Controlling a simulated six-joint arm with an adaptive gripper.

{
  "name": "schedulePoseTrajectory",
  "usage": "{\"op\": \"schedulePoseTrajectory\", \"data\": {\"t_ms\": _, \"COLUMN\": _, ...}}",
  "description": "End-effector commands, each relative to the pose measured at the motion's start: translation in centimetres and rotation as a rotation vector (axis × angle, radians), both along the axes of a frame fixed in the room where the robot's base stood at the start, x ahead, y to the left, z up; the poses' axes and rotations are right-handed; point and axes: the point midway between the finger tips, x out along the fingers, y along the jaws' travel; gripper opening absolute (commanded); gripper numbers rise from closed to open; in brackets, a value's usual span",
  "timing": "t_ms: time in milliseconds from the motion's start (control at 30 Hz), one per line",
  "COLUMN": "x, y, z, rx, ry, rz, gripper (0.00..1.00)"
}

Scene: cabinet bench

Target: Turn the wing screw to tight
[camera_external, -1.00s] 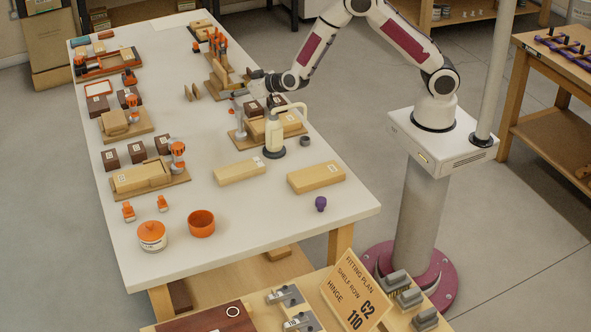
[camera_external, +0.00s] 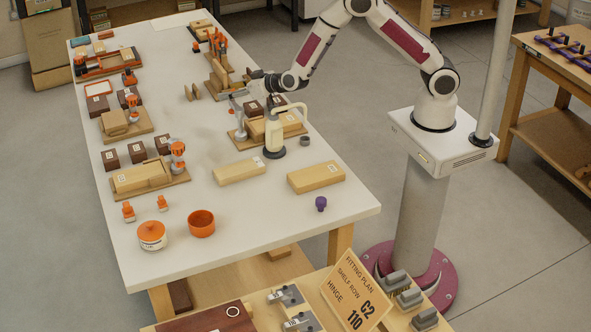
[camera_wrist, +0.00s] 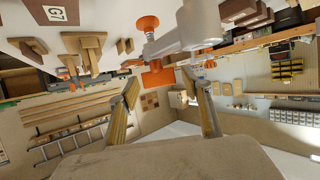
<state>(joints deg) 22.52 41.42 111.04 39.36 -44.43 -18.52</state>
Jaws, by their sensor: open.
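In the wrist view, a pale grey clamp body (camera_wrist: 195,27) hangs at the top, with an orange knob on a grey stem (camera_wrist: 148,24) to its left. Another orange piece (camera_wrist: 159,77) shows just beyond my open fingertips (camera_wrist: 159,84); I cannot tell which orange part is the wing screw, nor how tight it is. In the external view, my gripper (camera_external: 238,94) is over the table by the upright grey clamp (camera_external: 239,120), hiding its top. The jaws look empty; contact with the screw cannot be made out.
A cream jug-like item with a handle (camera_external: 274,137) stands close to the right of the clamp. Wooden blocks on a board (camera_external: 290,123) are behind it. Orange clamps (camera_external: 218,45) stand farther back. The white table (camera_external: 205,145) has clear room left of the clamp.

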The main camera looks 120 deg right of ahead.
Motion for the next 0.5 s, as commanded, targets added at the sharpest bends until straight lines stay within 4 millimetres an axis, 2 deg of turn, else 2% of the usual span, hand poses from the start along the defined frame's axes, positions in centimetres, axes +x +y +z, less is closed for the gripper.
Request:
{"op": "schedulePoseTrajectory", "data": {"t_ms": 267, "x": 0.0, "y": 0.0, "z": 1.2, "rx": -0.001, "ry": -0.003, "rz": -0.002, "gripper": 0.49}}
{"op": "schedulePoseTrajectory", "data": {"t_ms": 500, "x": 0.0, "y": 0.0, "z": 3.6, "rx": -0.001, "ry": -0.003, "rz": -0.001, "gripper": 0.49}}
